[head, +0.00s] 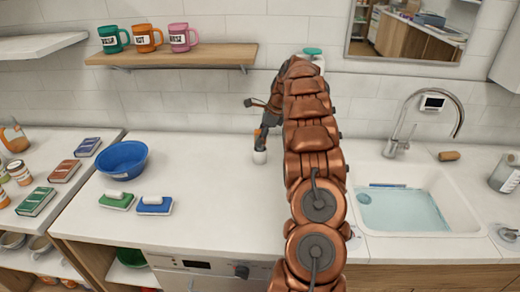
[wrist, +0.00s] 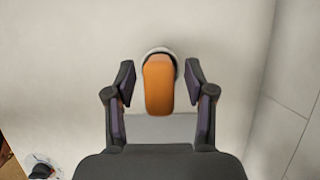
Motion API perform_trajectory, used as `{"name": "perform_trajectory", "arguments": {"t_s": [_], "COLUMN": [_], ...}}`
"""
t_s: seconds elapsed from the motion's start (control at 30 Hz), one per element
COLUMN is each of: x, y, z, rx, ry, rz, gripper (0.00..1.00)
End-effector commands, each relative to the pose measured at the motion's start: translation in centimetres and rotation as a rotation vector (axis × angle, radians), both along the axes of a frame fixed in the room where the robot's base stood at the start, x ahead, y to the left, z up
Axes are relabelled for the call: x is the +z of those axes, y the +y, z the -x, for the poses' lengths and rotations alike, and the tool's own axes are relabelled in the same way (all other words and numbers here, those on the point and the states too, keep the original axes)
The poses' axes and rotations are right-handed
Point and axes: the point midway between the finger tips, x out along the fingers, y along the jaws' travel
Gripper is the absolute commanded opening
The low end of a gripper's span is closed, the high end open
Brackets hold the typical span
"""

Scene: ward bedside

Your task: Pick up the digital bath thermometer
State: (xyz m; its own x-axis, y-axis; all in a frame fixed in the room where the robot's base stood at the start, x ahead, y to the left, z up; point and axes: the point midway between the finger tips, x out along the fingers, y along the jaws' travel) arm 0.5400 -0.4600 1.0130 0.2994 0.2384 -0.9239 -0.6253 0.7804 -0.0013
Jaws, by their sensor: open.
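An upright object with an orange upper part and a white round base stands on the white counter in the head view (head: 260,156). I take it to be the digital bath thermometer, though no display shows. In the wrist view the thermometer (wrist: 158,88) lies between the two fingers, its white base showing just beyond the orange part. My gripper (wrist: 160,75) is open, a finger on either side with a small gap at each. In the head view my gripper (head: 262,132) is right above the white base and partly hides the orange part.
A sink (head: 435,222) is right of my arm. A small display (head: 432,102) is behind the tap. Mugs stand on a shelf (head: 190,55).

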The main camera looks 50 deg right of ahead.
Motion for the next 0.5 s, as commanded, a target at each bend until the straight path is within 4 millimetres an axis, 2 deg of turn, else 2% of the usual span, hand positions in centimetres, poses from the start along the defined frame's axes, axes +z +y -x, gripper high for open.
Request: {"name": "perform_trajectory", "arguments": {"t_s": [0.3, 0.5], "x": [-0.42, -0.42], "y": [0.03, 0.06], "z": [-0.04, -0.04], "rx": [-0.002, -0.002], "ry": [0.000, 0.000], "rz": [-0.001, -0.001], "gripper": [0.54, 0.34]}}
